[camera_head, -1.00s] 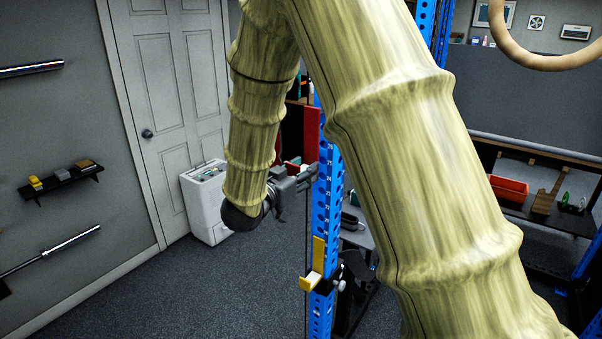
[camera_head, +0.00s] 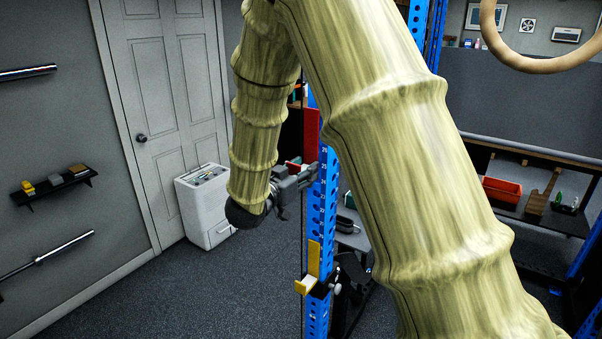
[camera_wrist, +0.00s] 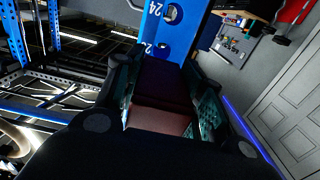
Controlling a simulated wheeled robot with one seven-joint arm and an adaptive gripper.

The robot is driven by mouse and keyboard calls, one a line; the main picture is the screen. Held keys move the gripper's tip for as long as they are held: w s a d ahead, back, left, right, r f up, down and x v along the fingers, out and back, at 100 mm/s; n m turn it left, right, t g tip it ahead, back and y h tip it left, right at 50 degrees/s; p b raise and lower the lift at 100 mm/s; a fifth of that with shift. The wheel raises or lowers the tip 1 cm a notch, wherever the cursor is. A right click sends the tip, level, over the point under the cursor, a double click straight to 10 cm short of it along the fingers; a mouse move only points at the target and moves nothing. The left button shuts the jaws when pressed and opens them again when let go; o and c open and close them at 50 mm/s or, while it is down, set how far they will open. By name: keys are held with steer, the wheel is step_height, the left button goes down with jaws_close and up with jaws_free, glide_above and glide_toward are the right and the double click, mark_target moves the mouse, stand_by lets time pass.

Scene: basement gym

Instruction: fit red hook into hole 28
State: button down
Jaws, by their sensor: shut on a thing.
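The red hook (camera_head: 311,127) shows as an upright red plate beside the blue post, partly hidden by my arm. My gripper (camera_head: 304,176) is beside the post, just below that plate, and shut on the hook. In the wrist view, the dark red hook (camera_wrist: 160,95) lies between the fingers of my gripper (camera_wrist: 160,100), in front of the post (camera_wrist: 178,30). The numbered blue post (camera_head: 318,222) has a column of holes. Labels in the mid-twenties show near the gripper. Hole 28 is not readable, and I cannot tell whether the hook touches the post.
A yellow hook (camera_head: 307,284) sits lower on the same post. A bench (camera_head: 352,240) stands behind the post. A white cabinet (camera_head: 206,205) stands by the door (camera_head: 175,90). An orange bin (camera_head: 501,190) is on a shelf at right. The floor left of the post is clear.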

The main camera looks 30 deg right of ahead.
steer(key=shift+w+d, duration=0.25)
steer(key=shift+d, duration=0.25)
steer(key=shift+w+d, duration=0.1)
steer(key=shift+d, duration=0.25)
steer(key=shift+w+d, duration=0.2)
steer(key=shift+d, duration=0.25)
steer(key=c, duration=0.8)
jaws_free()
steer(key=shift+a, duration=0.1)
steer(key=v, duration=1.2)
